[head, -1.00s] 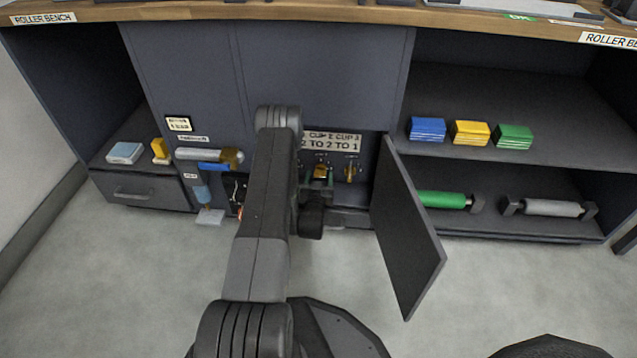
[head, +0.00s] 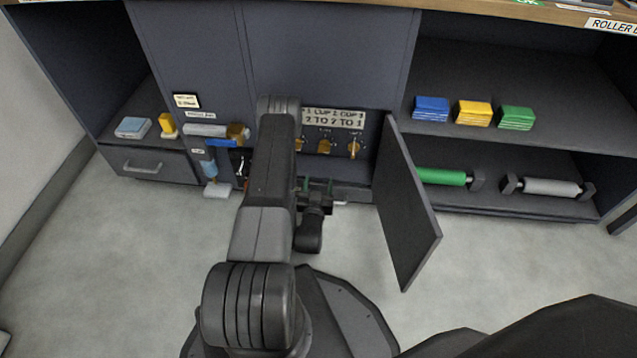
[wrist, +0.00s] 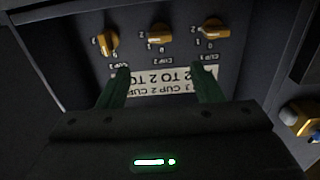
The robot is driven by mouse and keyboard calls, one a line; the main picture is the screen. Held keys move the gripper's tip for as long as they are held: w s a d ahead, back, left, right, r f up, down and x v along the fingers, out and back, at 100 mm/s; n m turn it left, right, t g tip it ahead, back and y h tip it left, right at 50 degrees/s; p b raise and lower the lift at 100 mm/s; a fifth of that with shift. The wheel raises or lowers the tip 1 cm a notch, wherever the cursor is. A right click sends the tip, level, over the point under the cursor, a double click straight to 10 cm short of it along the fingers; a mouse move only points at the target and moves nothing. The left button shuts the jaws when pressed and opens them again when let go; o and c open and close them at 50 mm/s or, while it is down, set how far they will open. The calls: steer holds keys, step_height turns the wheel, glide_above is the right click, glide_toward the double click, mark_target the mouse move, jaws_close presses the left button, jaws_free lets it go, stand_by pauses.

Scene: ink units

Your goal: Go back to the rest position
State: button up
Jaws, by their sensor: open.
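My gripper (wrist: 160,85) is open and empty in the wrist view, its two green fingers apart in front of a dark panel. It also shows in the head view (head: 322,186), low in front of the open cabinet bay, partly hidden by my arm. The panel carries a cup label (wrist: 160,82) and three orange knobs: a left one (wrist: 108,41), a middle one (wrist: 160,34) and a right one (wrist: 212,30). The fingers touch none of the knobs. In the head view a knob (head: 354,147) shows beneath the label (head: 334,117).
An open cabinet door (head: 408,205) juts out just right of my gripper. Blue (head: 431,109), yellow (head: 474,113) and green (head: 516,118) stacks sit on the right shelf, with a green roller (head: 441,177) and grey roller (head: 551,187) below. Grey floor (head: 130,270) is clear at left.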

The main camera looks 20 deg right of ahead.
mark_target(324, 153)
stand_by(0.4)
steer(key=b+x, duration=0.4)
steer(key=x, duration=1)
steer(key=shift+a, duration=0.1)
